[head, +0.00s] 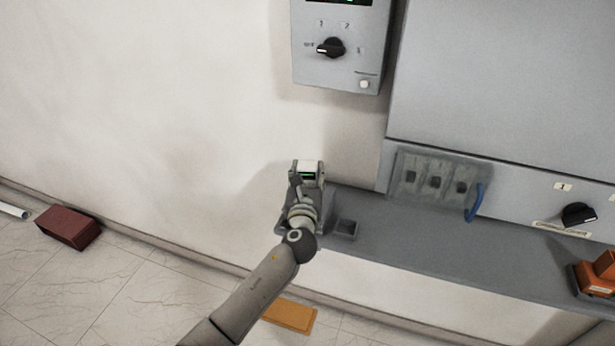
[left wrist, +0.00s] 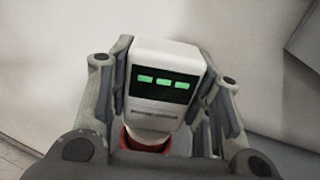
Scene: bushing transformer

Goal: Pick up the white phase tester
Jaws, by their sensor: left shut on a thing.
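The white phase tester (head: 307,168) is a small white box with a dark display. In the left wrist view the phase tester (left wrist: 165,55) fills the space between my fingers, with three green segments lit on its display and a red part below its body. My left gripper (head: 306,174) is shut on it, and in the left wrist view the fingers of the gripper (left wrist: 168,90) press on both sides of it. The gripper and tester show in front of the wall, above the left end of the grey shelf. My right gripper is not in view.
The grey shelf (head: 420,236) runs right under a grey cabinet (head: 500,80) with a clear-covered switch panel (head: 436,182) and a blue handle (head: 475,203). A control box (head: 338,75) hangs above. An orange device (head: 600,272) sits far right. A dark red box (head: 70,228) lies on the floor.

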